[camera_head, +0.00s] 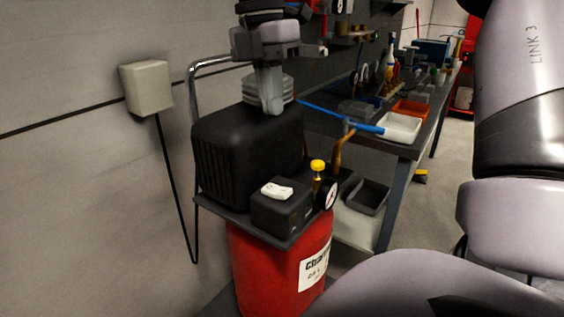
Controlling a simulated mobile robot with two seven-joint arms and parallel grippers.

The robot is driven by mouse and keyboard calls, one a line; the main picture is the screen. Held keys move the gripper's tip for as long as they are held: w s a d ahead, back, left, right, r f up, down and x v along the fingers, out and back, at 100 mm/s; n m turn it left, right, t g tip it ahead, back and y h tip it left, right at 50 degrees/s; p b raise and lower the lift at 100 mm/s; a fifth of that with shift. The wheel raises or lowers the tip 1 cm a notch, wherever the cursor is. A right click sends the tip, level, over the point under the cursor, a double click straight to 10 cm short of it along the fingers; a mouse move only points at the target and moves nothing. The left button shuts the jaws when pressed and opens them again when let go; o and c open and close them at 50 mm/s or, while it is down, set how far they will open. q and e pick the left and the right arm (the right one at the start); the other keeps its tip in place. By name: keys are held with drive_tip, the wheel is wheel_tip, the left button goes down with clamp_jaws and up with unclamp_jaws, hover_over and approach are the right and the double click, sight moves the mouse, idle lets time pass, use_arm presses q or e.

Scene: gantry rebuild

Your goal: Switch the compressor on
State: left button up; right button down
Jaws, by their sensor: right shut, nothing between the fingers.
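The compressor has a red tank (277,268), a black motor cover (238,160) and a finned grey head (286,88). In front of the cover is a black switch box (281,217) with a white switch (277,190) on top; I cannot tell which position it is in. A yellow knob (318,165) and a round gauge (328,195) sit right of the box. My right gripper (270,110) points down, shut and empty, above the back of the black cover and in front of the finned head, well above the switch. My left gripper is out of view.
A grey wall box (147,87) with a hanging black cable is at the left. A bent metal handle (190,90) rises behind the compressor. A blue hose (335,115) and a workbench (408,151) with trays and tools are at the right. My arm links fill the right side.

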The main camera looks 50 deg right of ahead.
sight(284, 191)
drive_tip(key=f, duration=0.4)
drive_tip(key=s+f, duration=0.1)
drive_tip(key=f, duration=0.4)
drive_tip(key=s+f+b, duration=0.1)
drive_tip(key=f, duration=0.3)
drive_tip(key=shift+d+f, duration=0.1)
drive_tip(key=shift+f, duration=0.3)
